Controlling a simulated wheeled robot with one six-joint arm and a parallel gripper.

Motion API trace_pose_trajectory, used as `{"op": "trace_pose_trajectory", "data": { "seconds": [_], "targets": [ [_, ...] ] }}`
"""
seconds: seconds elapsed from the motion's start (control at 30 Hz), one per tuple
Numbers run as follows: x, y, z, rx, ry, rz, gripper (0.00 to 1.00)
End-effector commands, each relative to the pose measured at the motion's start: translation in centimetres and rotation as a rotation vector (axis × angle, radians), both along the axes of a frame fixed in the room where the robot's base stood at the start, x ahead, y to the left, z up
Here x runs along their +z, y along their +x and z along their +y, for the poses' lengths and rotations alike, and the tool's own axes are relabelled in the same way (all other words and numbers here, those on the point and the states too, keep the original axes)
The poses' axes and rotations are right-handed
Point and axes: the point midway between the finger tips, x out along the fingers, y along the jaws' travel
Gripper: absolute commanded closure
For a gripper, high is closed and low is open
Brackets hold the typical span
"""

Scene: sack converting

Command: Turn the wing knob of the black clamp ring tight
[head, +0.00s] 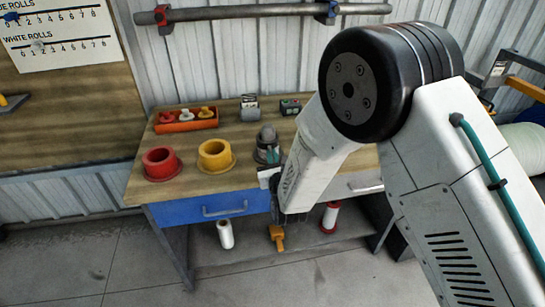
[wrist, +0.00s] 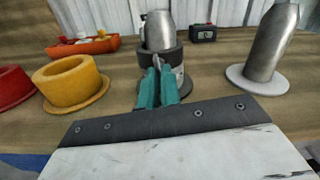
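The black clamp ring (wrist: 174,57) sits around the lower part of an upright grey metal core (wrist: 159,30) on the bench. In the head view the grey core (head: 267,134) stands near the bench's front edge, with the ring partly hidden. My gripper (wrist: 158,72) has two teal fingers close together at the near side of the ring. A small grey piece, seemingly the wing knob (wrist: 157,61), shows between the fingertips, which appear shut on it. Most of the knob is hidden by the fingers. In the head view my gripper (head: 272,155) is beside the ring.
A yellow flanged ring (head: 216,157) and a red one (head: 160,164) stand left of the core. An orange tray (head: 186,126) with small parts lies behind them. A second metal core (wrist: 272,45) on a pale disc stands to the right in the wrist view. A small black box (head: 290,106) is behind.

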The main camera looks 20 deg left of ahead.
Motion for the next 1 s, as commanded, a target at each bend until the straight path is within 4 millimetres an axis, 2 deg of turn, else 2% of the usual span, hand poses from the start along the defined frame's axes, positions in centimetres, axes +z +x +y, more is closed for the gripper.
{"op": "trace_pose_trajectory", "data": {
  "seconds": [0.63, 0.73, 1.0],
  "targets": [
    [-0.17, -0.05, -0.03, 0.0, 0.043, 0.031, 1.0],
    [-0.16, -0.05, -0.03, 0.0, 0.043, 0.031, 0.73],
    [-0.07, -0.07, -0.02, 0.0, 0.044, 0.029, 0.73]
  ]
}}
